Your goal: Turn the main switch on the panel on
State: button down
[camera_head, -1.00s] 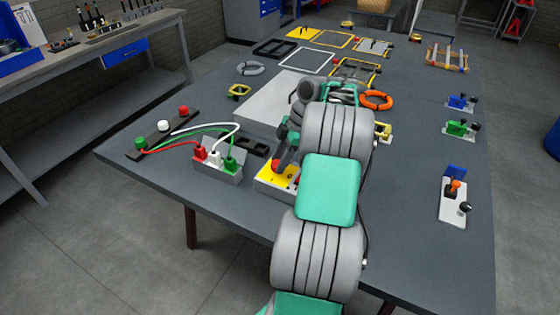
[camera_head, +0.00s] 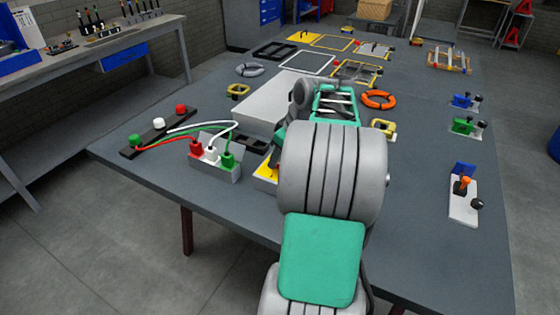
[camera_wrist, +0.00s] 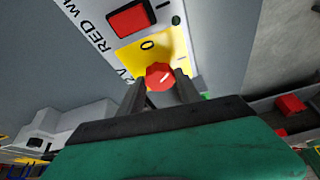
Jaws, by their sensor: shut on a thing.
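The switch panel (camera_wrist: 204,32) is a pale box with a yellow plate (camera_wrist: 135,53) marked "0" and with another stroke-like mark to its right. A red round knob (camera_wrist: 160,76), the main switch, sits on the yellow plate with a short slanted white line on its face. My gripper (camera_wrist: 161,84) is shut on the knob, one dark finger on each side. In the head view, my arm covers most of the panel, and only a yellow corner (camera_head: 264,172) shows. The gripper's fingers are hidden there.
A red rocker switch (camera_wrist: 130,17) is close above the knob. Left of the panel stands a grey box with red, white and green plugs (camera_head: 213,160) and cables. Lever units (camera_head: 463,206) stand at the table's right. An orange ring (camera_head: 378,100) lies beyond my arm.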

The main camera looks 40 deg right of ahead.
jog(key=m+b, duration=0.1)
jog(key=m, duration=0.1)
jog(key=m+h+b, duration=0.1)
jog(key=m, duration=0.1)
jog(key=shift+a+h, duration=0.15)
jog(key=shift+h, duration=0.15)
jog(key=shift+w+r+m+h+b, duration=0.1)
jog(key=shift+m+h+b, duration=0.45)
jog(key=shift+m, duration=1.05)
jog(key=shift+g, duration=0.3)
jog(key=c, duration=0.8)
grip_release()
jog(key=shift+c, duration=0.2)
jog(key=v, duration=0.7)
jog(key=shift+r, duration=0.3)
jog(key=shift+a, duration=0.15)
